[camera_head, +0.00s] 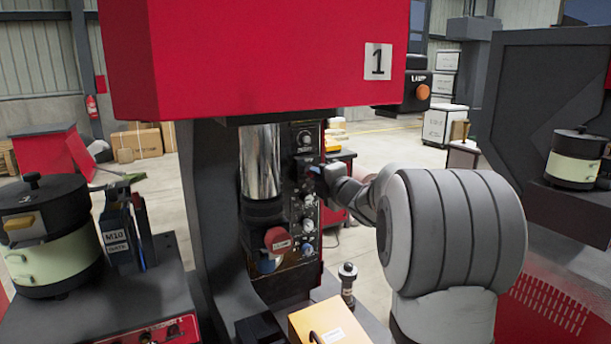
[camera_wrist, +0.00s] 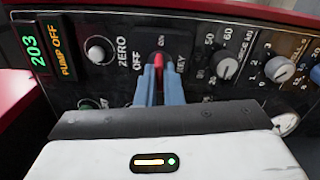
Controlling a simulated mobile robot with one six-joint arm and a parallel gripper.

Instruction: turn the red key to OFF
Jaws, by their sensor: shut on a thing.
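The red key (camera_wrist: 158,61) sits on the dark control panel, seen in the wrist view between the labels OFF (camera_wrist: 137,62) and KEY (camera_wrist: 181,61), with an ON label beyond it. My gripper's two blue-grey fingers (camera_wrist: 160,72) are closed around the key, one on each side. Only a narrow red part shows between them, so I cannot tell exactly which label it points at. In the head view my gripper (camera_head: 318,171) reaches the panel from the right, and the key is hidden there.
The control panel (camera_head: 304,262) carries several knobs, a ZERO button (camera_wrist: 100,50) and a green display (camera_wrist: 33,50) beside PUMP OFF. A red mushroom button (camera_head: 278,240) sits lower left of my gripper. A yellow box (camera_head: 328,323) stands below. The red press head (camera_head: 260,55) overhangs the panel.

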